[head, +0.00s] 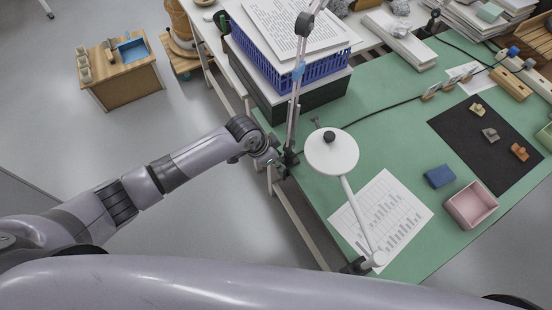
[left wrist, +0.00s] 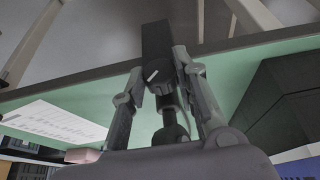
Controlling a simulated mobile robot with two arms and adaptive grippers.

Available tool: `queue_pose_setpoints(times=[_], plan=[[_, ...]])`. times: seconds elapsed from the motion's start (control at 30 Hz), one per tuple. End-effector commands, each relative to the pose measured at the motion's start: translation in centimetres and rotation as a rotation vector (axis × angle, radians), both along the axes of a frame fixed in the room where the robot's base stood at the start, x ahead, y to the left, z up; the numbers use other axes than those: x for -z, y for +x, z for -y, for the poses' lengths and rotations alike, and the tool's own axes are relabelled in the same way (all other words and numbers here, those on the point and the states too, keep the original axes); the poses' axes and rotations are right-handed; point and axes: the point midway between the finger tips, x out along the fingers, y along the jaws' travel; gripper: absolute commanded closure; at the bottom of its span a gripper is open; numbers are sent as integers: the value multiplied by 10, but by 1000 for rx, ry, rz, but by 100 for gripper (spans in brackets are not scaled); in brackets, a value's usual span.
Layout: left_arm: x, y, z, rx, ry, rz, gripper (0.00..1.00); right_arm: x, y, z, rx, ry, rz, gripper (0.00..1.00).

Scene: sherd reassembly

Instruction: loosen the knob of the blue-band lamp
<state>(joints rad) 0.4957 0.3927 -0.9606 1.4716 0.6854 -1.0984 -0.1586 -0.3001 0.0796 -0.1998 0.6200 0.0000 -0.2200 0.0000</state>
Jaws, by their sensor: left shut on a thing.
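The blue-band lamp (head: 292,112) stands at the near left edge of the green table, with a blue band (head: 298,71) on its thin arm. Its dark clamp grips the table edge beside my left gripper (head: 274,160). In the left wrist view, the black knob (left wrist: 156,72) with a white mark sits between the fingertips of my left gripper (left wrist: 159,75), which is shut on it. The knob is mostly hidden by my gripper in the head view. My right gripper is out of view.
A white round-headed lamp (head: 332,153) is clamped to the table nearby. A blue crate (head: 318,68) with papers stands behind the blue-band lamp. A printed sheet (head: 396,208), a pink box (head: 471,205) and a black mat (head: 470,128) with sherds lie to the right.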

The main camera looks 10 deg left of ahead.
Motion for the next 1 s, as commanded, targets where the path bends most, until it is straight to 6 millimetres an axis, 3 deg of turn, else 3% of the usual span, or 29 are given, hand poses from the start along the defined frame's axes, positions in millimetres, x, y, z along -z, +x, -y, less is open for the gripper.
queue_pose_setpoints(times=[0.1,0.4,0.73,1.0], plan=[[0,0,0,0,0,0,100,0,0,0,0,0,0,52],[2,3,-3,-6,-64,-95,100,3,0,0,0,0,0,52],[8,7,-5,-5,-246,-343,100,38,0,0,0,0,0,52],[3,6,-5,0,-292,-404,100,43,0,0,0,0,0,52]])
